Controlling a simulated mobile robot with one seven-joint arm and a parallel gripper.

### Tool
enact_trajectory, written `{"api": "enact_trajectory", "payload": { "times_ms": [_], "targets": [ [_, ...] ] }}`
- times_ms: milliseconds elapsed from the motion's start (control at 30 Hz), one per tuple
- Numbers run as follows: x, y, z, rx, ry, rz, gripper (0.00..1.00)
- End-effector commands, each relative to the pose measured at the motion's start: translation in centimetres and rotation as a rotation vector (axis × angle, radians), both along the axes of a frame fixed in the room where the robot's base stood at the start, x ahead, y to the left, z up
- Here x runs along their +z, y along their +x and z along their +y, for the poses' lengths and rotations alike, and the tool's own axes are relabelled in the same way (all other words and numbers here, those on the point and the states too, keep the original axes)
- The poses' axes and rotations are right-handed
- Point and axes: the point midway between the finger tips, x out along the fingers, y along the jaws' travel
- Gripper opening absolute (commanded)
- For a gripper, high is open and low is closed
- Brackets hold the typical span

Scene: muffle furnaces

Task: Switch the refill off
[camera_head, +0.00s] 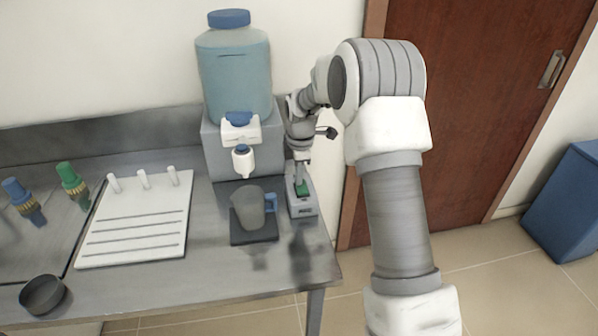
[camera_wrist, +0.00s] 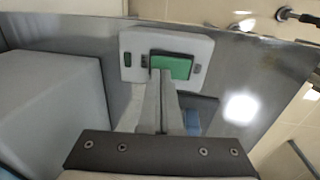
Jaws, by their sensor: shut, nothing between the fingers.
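The refill switch is a light grey box (camera_head: 302,210) with a green rocker (camera_head: 302,189), on the table right of the water dispenser. In the wrist view the box (camera_wrist: 133,42) lies ahead with its green rocker (camera_wrist: 178,66) facing me. My gripper (camera_head: 301,178) points down over the switch. In the wrist view its shut fingers (camera_wrist: 160,74) overlap the left part of the green rocker. I cannot tell whether the tips touch it. The dispenser has a blue-tinted tank (camera_head: 236,80) and a white tap (camera_head: 243,160).
A grey mug (camera_head: 248,208) with a blue handle stands on a dark pad (camera_head: 254,238) left of the switch. A white peg board (camera_head: 135,225), a dark bowl (camera_head: 43,294) and blue and green fittings are farther left. The table's right edge is close to the switch.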

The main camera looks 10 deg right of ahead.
Motion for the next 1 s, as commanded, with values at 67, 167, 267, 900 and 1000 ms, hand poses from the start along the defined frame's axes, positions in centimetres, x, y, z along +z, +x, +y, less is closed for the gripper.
{"api": "enact_trajectory", "payload": {
  "times_ms": [67,167,267,900,1000],
  "targets": [
    [0.0,0.0,0.0,0.000,0.000,0.000,0.00],
    [0.0,0.0,0.0,0.000,0.000,0.000,0.00],
    [0.1,0.1,0.0,0.000,0.000,0.008,0.00],
    [-0.7,-0.7,0.0,0.000,0.000,0.077,0.00],
    [-0.7,-1.2,0.0,0.000,0.000,0.078,0.00]
  ]
}}
